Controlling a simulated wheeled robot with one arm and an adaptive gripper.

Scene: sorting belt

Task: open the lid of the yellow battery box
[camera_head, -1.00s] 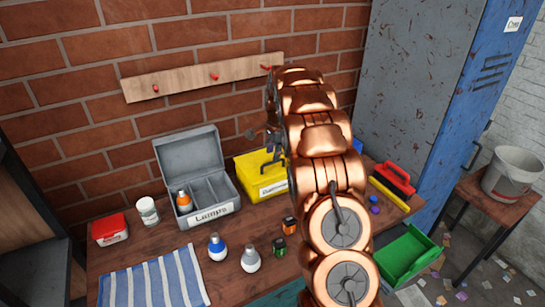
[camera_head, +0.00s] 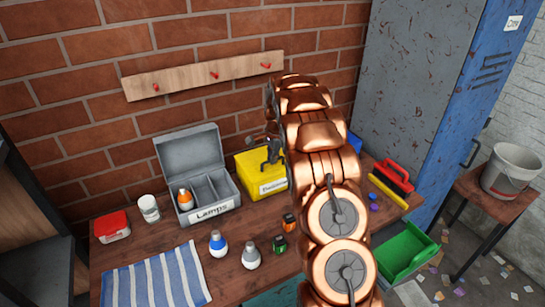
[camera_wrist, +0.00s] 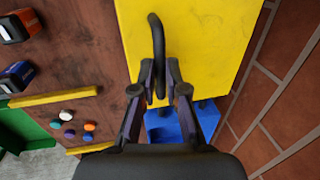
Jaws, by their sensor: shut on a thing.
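The yellow battery box (camera_head: 258,183) stands on the bench against the brick wall, right of the grey lamp box. Its yellow lid (camera_wrist: 205,40) fills the upper middle of the wrist view and has a curved black handle (camera_wrist: 158,45). My gripper (camera_wrist: 160,88) is shut on the near end of this handle. In the head view my gripper (camera_head: 272,155) is over the box, and my copper arm hides the box's right side. I cannot tell whether the lid is raised at all.
An open grey lamp box (camera_head: 212,213) stands close to the left. Bulbs, batteries and a striped cloth (camera_head: 155,280) lie in front. A blue thing (camera_wrist: 175,125) shows near the yellow box. A green tray (camera_head: 405,252) and a red-handled brush (camera_head: 393,177) are at the right.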

